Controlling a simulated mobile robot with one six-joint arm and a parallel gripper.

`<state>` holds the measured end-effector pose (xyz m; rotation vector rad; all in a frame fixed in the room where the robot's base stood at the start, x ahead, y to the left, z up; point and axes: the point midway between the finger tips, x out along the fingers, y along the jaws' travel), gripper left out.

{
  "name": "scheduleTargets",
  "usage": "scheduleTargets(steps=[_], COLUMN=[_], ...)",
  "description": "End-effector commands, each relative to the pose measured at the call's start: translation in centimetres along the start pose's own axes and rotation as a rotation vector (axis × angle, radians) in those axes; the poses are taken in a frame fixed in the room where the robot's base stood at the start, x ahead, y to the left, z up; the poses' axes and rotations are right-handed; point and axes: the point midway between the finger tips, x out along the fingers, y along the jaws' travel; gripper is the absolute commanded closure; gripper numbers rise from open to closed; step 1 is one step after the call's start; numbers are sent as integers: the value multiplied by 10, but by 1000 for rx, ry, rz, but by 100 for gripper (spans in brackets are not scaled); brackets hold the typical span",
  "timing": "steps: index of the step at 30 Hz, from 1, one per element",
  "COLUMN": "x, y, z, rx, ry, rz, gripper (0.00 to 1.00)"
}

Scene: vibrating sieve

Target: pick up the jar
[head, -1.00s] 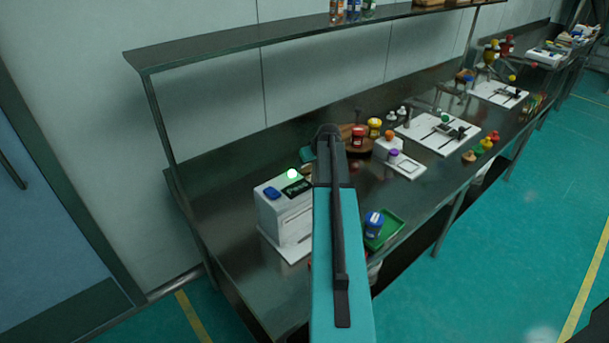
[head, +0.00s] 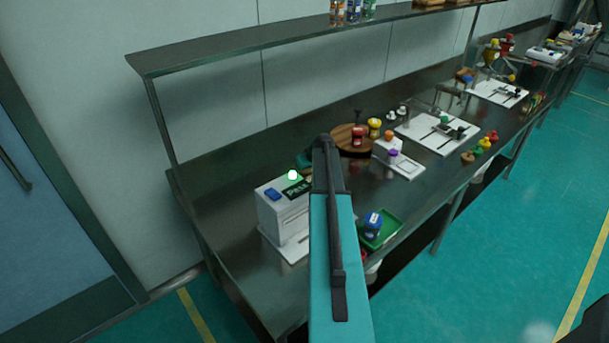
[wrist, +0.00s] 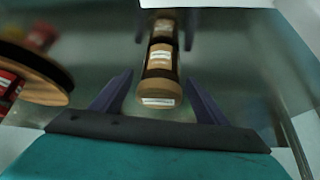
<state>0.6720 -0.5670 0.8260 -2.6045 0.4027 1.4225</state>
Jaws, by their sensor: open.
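A tan and brown cylindrical jar (wrist: 160,70) with pale label bands shows in the wrist view, between and beyond the fingers of my gripper (wrist: 158,77). The gripper is open, with one finger on each side of the jar's near end. I see no clear contact. Its far part runs up to the top of the picture, where dark finger-like shapes, possibly reflections, flank it. In the head view my arm hides this spot and the fingers. A blue-topped jar (head: 373,224) sits in a green tray (head: 391,233) to the right of my arm.
A white machine (head: 283,219) stands left of my arm on the dark shiny counter (head: 225,183). A round wooden board (head: 344,146) carries a red-topped jar behind it; it also shows at left in the wrist view (wrist: 35,65). A shelf (head: 230,43) runs above.

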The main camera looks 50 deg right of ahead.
Motion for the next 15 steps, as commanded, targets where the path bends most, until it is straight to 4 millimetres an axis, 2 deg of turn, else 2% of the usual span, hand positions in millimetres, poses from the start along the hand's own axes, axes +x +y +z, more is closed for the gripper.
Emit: scheduleTargets(steps=[9,15], x=[0,0], y=[1,1], z=[0,0], rx=[1,1], ry=[0,0], rz=[1,1], gripper=[34,68])
